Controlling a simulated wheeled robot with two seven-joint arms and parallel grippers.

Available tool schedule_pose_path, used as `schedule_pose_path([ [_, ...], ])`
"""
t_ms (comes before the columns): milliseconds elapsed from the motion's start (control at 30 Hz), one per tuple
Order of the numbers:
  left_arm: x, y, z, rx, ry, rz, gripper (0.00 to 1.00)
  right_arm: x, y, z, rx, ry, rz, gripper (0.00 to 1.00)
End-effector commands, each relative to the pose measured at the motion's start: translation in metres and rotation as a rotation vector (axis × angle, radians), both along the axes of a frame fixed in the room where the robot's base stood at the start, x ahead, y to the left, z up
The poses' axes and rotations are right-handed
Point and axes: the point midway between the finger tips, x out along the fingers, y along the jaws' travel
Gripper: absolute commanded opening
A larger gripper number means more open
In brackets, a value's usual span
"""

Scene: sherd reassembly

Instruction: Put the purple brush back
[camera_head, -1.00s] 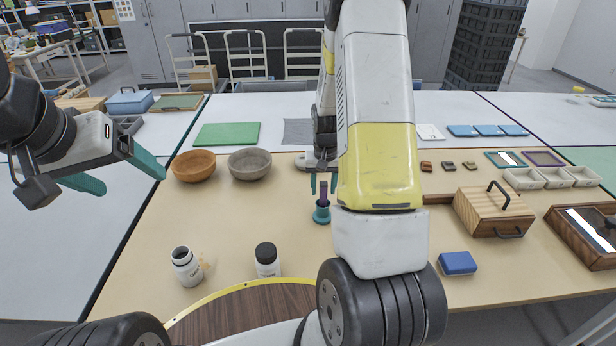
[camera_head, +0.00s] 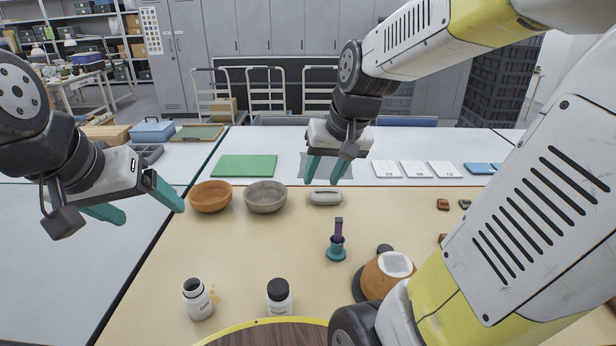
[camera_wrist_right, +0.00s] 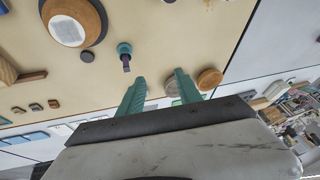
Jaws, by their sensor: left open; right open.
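The purple brush (camera_head: 338,229) stands upright in a teal holder (camera_head: 337,252) on the tan table. In the right wrist view the brush (camera_wrist_right: 126,64) and the holder (camera_wrist_right: 124,48) show beyond the fingertips. My right gripper (camera_head: 327,181) is open and empty, above and behind the brush, apart from it. Its teal fingers (camera_wrist_right: 158,82) show in the right wrist view with nothing between them. My left gripper (camera_head: 152,205) is open and empty above the left edge of the table.
An orange bowl (camera_head: 210,198) and a grey bowl (camera_head: 265,198) stand at the back left. An open white jar (camera_head: 197,299) and a black-lidded jar (camera_head: 280,297) stand in front. A brown vessel (camera_head: 378,282) stands right of the holder, partly behind my right arm.

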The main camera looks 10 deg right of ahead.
Motion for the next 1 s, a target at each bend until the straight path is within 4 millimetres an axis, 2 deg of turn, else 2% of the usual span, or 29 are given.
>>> schedule_pose_path([
  [33, 0.0, 0.0, 0.0, 0.0, 0.0, 0.0, 0.81, -0.019, 0.007, 0.014, 0.003, -0.039, 0.022, 0.41],
  [100, 0.0, 0.0, 0.0, 0.0, 0.0, 0.0, 0.81, -0.041, 0.015, 0.024, 0.004, -0.075, 0.049, 0.41],
  [200, 0.0, 0.0, 0.0, 0.0, 0.0, 0.0, 0.81, -0.066, 0.023, 0.032, 0.003, -0.115, 0.078, 0.41],
  [333, 0.0, 0.0, 0.0, 0.0, 0.0, 0.0, 0.81, -0.086, 0.029, 0.037, -0.001, -0.146, 0.101, 0.41],
  [500, 0.0, 0.0, 0.0, 0.0, 0.0, 0.0, 0.81, -0.094, 0.031, 0.037, -0.003, -0.157, 0.111, 0.41],
  [1000, 0.0, 0.0, 0.0, 0.0, 0.0, 0.0, 0.81, -0.093, 0.031, 0.038, -0.002, -0.156, 0.11, 0.41],
])
